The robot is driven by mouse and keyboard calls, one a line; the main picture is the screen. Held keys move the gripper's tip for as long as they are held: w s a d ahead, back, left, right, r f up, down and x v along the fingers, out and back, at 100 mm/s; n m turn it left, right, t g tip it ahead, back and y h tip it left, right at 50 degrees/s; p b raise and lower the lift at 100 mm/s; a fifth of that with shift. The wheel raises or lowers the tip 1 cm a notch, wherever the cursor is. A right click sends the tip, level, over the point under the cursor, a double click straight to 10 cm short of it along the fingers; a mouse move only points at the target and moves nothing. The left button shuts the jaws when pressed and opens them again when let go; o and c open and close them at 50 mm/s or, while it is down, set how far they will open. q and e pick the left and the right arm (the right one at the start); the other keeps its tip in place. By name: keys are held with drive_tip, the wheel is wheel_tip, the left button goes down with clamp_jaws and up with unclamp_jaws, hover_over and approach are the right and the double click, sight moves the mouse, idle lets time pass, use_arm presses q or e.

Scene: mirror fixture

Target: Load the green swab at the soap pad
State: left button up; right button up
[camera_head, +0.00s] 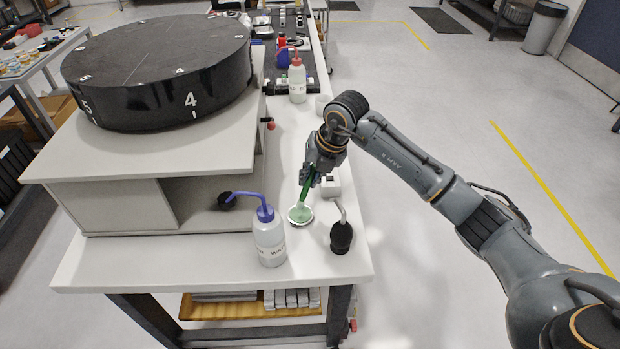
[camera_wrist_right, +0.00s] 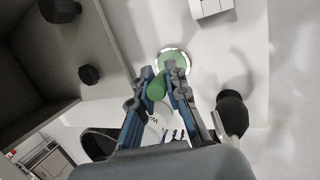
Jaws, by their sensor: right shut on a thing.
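The green swab (camera_head: 307,186) is a slim green stick with a pale lower end, held tilted at the right side of the white bench. My right gripper (camera_head: 316,172) is shut on its upper part. In the right wrist view the swab's rounded green end (camera_wrist_right: 156,88) shows between the fingers. The soap pad (camera_head: 300,216) is a small green round in a pale-rimmed dish on the bench; it also shows in the wrist view (camera_wrist_right: 173,56). The swab's lower end is over the dish; I cannot tell whether it touches the pad. My left gripper is out of view.
A wash bottle (camera_head: 269,240) with a blue cap stands left of the dish. A black bulb with a bent tube (camera_head: 341,237) stands to its right. The fixture with a numbered black drum (camera_head: 160,70) fills the left. A red-capped bottle (camera_head: 297,82) stands farther back.

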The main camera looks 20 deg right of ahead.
sight(307, 182)
drive_tip(key=shift+r+p, duration=1.35)
drive_tip(key=shift+r, duration=1.1)
drive_tip(key=shift+s+a+r+n+y, duration=0.15)
drive_tip(key=shift+s+a+n+y, duration=0.25)
drive_tip(key=shift+n, duration=0.5)
drive_tip(key=s+a+r+n+g+b, duration=0.1)
drive_tip(key=s+a+n+g+b, duration=0.4)
drive_tip(key=n, duration=1.5)
drive_tip(key=s+d+n+h, duration=0.2)
drive_tip(key=s+n, duration=0.4)
drive_tip(key=n, duration=0.3)
drive_tip(key=s+d+n+h, duration=0.3)
drive_tip(key=s+n, duration=0.3)
drive_tip(key=n, duration=0.3)
drive_tip(key=shift+s+r+n+g+h, duration=0.3)
drive_tip(key=shift+r+h, duration=0.05)
drive_tip(key=shift+h, duration=0.55)
